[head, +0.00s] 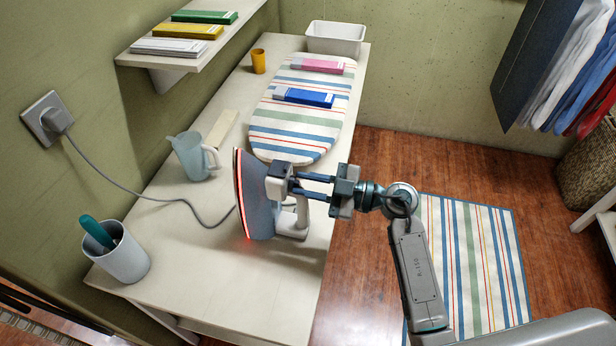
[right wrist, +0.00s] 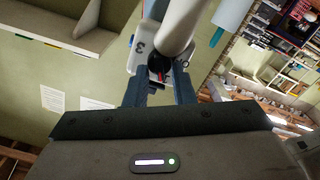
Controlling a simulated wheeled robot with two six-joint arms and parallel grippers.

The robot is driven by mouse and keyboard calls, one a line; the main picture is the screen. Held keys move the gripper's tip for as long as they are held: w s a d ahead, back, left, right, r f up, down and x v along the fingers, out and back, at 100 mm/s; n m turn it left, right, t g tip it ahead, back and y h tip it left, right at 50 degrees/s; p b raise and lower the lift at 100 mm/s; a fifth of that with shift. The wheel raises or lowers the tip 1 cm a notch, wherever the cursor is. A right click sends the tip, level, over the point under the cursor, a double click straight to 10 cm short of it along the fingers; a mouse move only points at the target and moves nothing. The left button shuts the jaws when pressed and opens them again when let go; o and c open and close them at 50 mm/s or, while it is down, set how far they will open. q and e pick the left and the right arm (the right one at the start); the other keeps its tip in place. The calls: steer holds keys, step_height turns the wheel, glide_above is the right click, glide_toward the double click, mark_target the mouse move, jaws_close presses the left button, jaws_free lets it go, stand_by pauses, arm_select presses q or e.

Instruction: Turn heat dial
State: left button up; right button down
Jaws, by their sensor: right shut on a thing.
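The iron (head: 256,205) stands upright on its heel on the white table (head: 215,285), soleplate facing left with a red glow along its edge. My right gripper (head: 282,182) reaches in from the right and is shut on the heat dial. In the right wrist view the dial (right wrist: 158,68) shows as a small dark part with a red mark between the two fingertips (right wrist: 160,80). A digit 3 is on the white body beside it. The fingers hide much of the dial, so its exact setting cannot be read. My left gripper is not in view.
The cord runs from the iron to a wall socket (head: 50,118). A measuring jug (head: 192,158), a cup with a teal-handled tool (head: 118,255) and a striped ironing board (head: 290,130) are around the iron. The table's front is clear.

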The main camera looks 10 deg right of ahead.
steer(key=shift+n, duration=0.3)
steer(key=c, duration=1.5)
jaws_free()
steer(key=shift+c, duration=0.2)
steer(key=shift+d, duration=0.1)
steer(key=b+v, duration=0.3)
steer(key=v, duration=0.7)
steer(key=shift+s+d, duration=0.2)
steer(key=shift+d, duration=0.1)
